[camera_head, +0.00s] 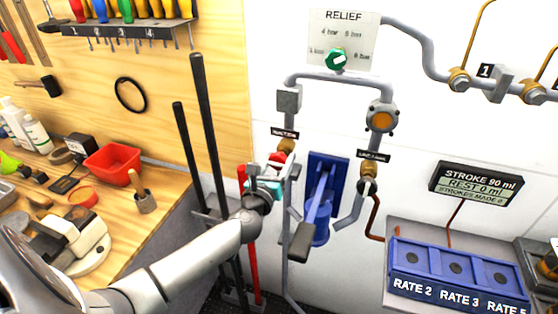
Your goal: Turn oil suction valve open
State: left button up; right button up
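The suction valve (286,146) is a brass fitting on a grey pipe, under a small black label (285,134) that seems to read SUCTION. A red part (277,159), apparently its handle, shows just below the brass. My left gripper (268,178) is just below and left of the valve, its teal fingers close to the red part. The gripper's own body hides much of the fingers. I cannot tell whether they touch the handle or how far apart they are. My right gripper is not in view.
A blue hand pump (322,190) stands right of the valve. A second labelled brass valve (368,170) is further right. Long dark bars (205,120) and a red bar (251,265) stand beside my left arm. A red bin (112,163) sits on the cluttered workbench.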

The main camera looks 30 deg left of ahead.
pick_arm(q)
jog(key=c, duration=0.8)
jog(key=shift+n, duration=0.4)
jog(key=n+b, duration=0.1)
jog(key=n, duration=0.2)
jog(key=shift+n, duration=0.4)
jog(key=n+b, duration=0.1)
jog(key=n, duration=0.3)
jog(key=shift+d, duration=0.1)
jog(key=n, duration=0.5)
jog(key=shift+n, duration=2.2)
